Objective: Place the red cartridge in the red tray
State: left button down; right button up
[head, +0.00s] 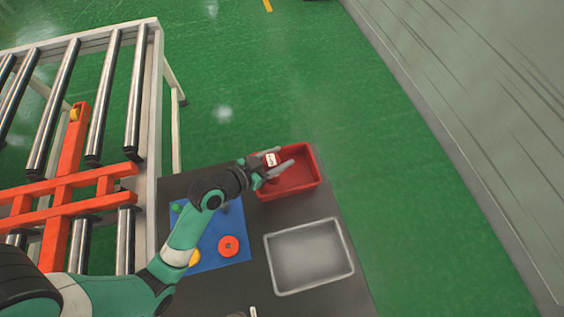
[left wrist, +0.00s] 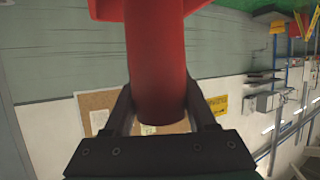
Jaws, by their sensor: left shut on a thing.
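The red cartridge (head: 271,159), with a white label, is between the fingers of my left gripper (head: 283,158). It shows in the left wrist view as a red cylinder (left wrist: 157,60) with a wider red part at its top edge. My left gripper (left wrist: 160,108) is shut on it. In the head view the gripper and cartridge overlap the left part of the red tray (head: 310,170) at the table's far edge. Their height over the tray floor is hard to tell. My right gripper is not clearly in view.
An empty grey metal tray (head: 308,256) lies in front of the red tray. A blue mat (head: 236,255) with an orange-red round piece (head: 228,246) and a partly hidden yellow piece lies left of it. A roller conveyor (head: 145,90) with an orange frame stands at the left.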

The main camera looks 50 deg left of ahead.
pick_arm(q)
jog(key=w+f+b, duration=0.1)
jog(key=f, duration=0.1)
jog(key=a+f+b, duration=0.1)
jog(key=f, duration=0.2)
jog(key=w+a+f+b, duration=0.1)
jog(key=f, duration=0.1)
jog(key=shift+w+f, duration=0.25)
jog(key=shift+w, duration=0.05)
jog(key=shift+r, duration=0.15)
pick_arm(e)
notch_tip(320, 180, down, 4)
jog(key=shift+r, duration=0.15)
pick_arm(q)
jog(key=shift+c, duration=1)
grip_release()
